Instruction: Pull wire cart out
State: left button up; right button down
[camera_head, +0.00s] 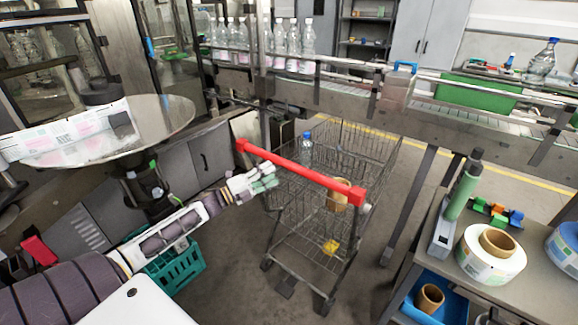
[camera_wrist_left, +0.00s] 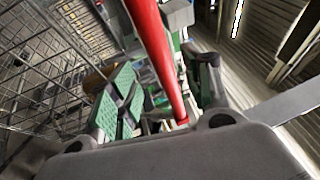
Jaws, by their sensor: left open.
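The wire cart (camera_head: 310,220) stands in the middle of the head view, partly under the conveyor. Its red handle bar (camera_head: 300,173) faces me. In the cart are a clear bottle with a blue cap (camera_head: 306,150), a brown cardboard core (camera_head: 338,197) and a yellow object (camera_head: 330,246). My left gripper (camera_head: 264,180) is at the handle's left part. In the left wrist view the red bar (camera_wrist_left: 155,50) runs between the green-padded fingers of the open gripper (camera_wrist_left: 165,95). I cannot tell whether a finger touches it. My right gripper does not show.
The conveyor (camera_head: 340,97) with several bottles crosses behind the cart. A bench (camera_head: 440,265) with a label reel (camera_head: 490,255) and a blue bin (camera_head: 445,308) stands at right. A round table (camera_head: 165,118) and a teal crate (camera_head: 178,268) are at left. Floor in front of the cart is clear.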

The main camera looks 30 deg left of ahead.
aim_at(284, 167)
pick_arm(q)
jog(key=shift+w+d+r, duration=0.15)
jog(key=shift+w+d, duration=0.1)
jog(key=shift+w, duration=0.35)
jog(key=shift+x, duration=2.95)
jog(key=shift+w+d+r, duration=0.1)
jog(key=shift+w+d, duration=0.2)
jog(key=shift+w, duration=0.1)
jog(key=shift+w+d, duration=0.1)
jog(key=shift+w, duration=0.05)
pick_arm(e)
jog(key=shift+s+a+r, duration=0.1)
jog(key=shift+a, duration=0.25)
pick_arm(q)
jog(key=c, duration=1.1)
